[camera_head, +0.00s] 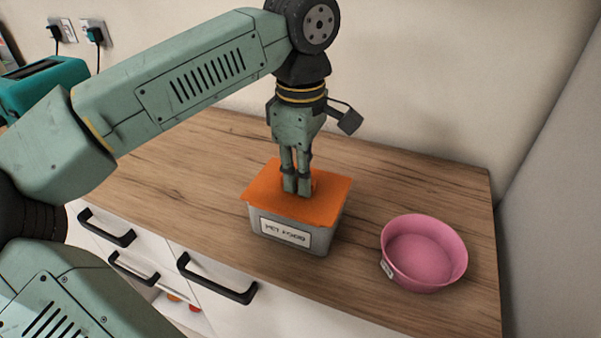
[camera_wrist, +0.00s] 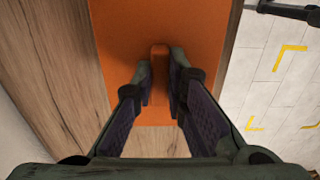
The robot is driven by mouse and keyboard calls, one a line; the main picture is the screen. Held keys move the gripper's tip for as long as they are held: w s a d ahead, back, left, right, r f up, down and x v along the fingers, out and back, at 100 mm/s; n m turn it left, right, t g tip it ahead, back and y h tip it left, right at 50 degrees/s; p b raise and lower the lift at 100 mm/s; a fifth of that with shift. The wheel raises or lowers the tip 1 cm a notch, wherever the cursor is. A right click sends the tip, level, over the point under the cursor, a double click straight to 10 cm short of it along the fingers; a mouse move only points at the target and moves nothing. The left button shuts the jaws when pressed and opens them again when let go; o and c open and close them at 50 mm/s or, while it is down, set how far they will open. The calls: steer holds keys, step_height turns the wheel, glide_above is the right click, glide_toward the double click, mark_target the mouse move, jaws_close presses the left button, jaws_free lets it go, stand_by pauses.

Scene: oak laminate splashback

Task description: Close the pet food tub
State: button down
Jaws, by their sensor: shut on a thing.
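The pet food tub (camera_head: 322,238) is a grey box with a white "PET FOOD" label, standing on the wooden counter. Its flat orange lid (camera_head: 265,190) covers the top, and I cannot tell whether it is fully seated or slightly above the rim. My gripper (camera_head: 297,188) points straight down over the lid, its fingers shut on the lid's raised orange handle. In the wrist view, the handle (camera_wrist: 159,62) stands between my two fingertips (camera_wrist: 160,78), with the orange lid (camera_wrist: 205,25) beneath. The tub's inside is hidden.
A pink bowl (camera_head: 423,250) stands on the counter (camera_head: 390,185) to the right of the tub. A teal toaster (camera_head: 45,85) is at the far left. Drawers with black handles (camera_head: 215,280) lie below the front edge. Behind the tub the counter is clear.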

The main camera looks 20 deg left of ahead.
steer(key=shift+f+b, duration=0.4)
stand_by(0.8)
steer(key=c, duration=1.5)
jaws_free()
steer(key=shift+c, duration=0.2)
steer(key=shift+o, duration=0.4)
steer(key=o, duration=0.4)
steer(key=shift+r, duration=0.2)
steer(key=shift+r+p, duration=2.6)
steer(key=shift+r, duration=0.75)
